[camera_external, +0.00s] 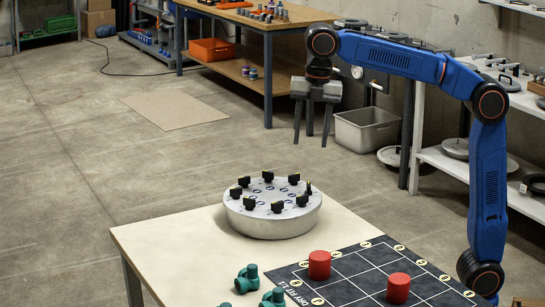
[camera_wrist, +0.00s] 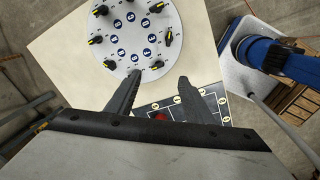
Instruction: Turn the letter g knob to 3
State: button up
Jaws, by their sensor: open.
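A round silver dial plate (camera_external: 270,222) with a ring of several black knobs sits on the cream table (camera_external: 170,250). The knobs have yellow marks, and round dark labels lie inside the ring. The labels are too small to read, so I cannot tell which knob is letter g. In the wrist view the plate (camera_wrist: 158,15) is at the top, partly cut off, with one black knob (camera_wrist: 110,65) near its lower left edge. My gripper (camera_external: 318,135) is open and empty, pointing down, high above and behind the plate. Its two fingers also show in the wrist view (camera_wrist: 155,85), apart.
A black grid mat (camera_external: 345,290) marked "DRY FIT" lies on the table's right, with two red cylinders (camera_external: 320,265), (camera_external: 398,288) on it. Green pipe fittings (camera_external: 246,279) lie at the front. A workbench (camera_external: 255,25), grey bin (camera_external: 366,128) and shelves stand behind.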

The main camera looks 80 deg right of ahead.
aim_at(277, 207)
jog(key=w+a+r+n+g, duration=0.1)
jog(key=w+a+r+n, duration=0.1)
jog(key=w+a+n, duration=0.5)
jog(key=shift+m, duration=0.3)
jog(key=f, duration=1.1)
jog(key=a+f, duration=0.1)
jog(key=f, duration=0.5)
jog(key=shift+s+f, duration=0.1)
jog(key=shift+f, duration=0.05)
jog(key=c, duration=1.1)
